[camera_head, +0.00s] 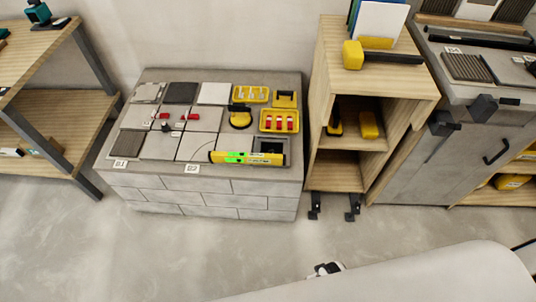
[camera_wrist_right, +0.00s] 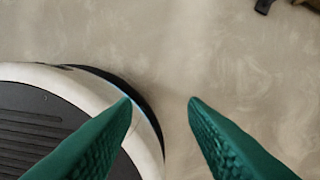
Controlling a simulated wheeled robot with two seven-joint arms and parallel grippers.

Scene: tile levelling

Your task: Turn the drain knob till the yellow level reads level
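The yellow level (camera_head: 260,158) lies across the front right of the tiled block (camera_head: 245,184), with bright green patches on its left half. A dark square recess (camera_head: 271,145) in a grey frame lies just behind its right end. A small dark knob-like piece (camera_head: 165,127) stands on the tiles to the left; I cannot tell if it is the drain knob. The level's reading is too small to make out. My right gripper (camera_wrist_right: 160,99) has two green fingers apart with nothing between them, over bare floor. It is far from the level. My left gripper is in neither view.
Yellow trays (camera_head: 250,95) and a round yellow-and-black tool (camera_head: 240,118) sit on the block's right side. Small red pieces (camera_head: 191,117) lie among the tiles. A wooden shelf (camera_head: 345,178) stands close right, another unit (camera_head: 45,105) left. The floor (camera_head: 180,250) in front is clear.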

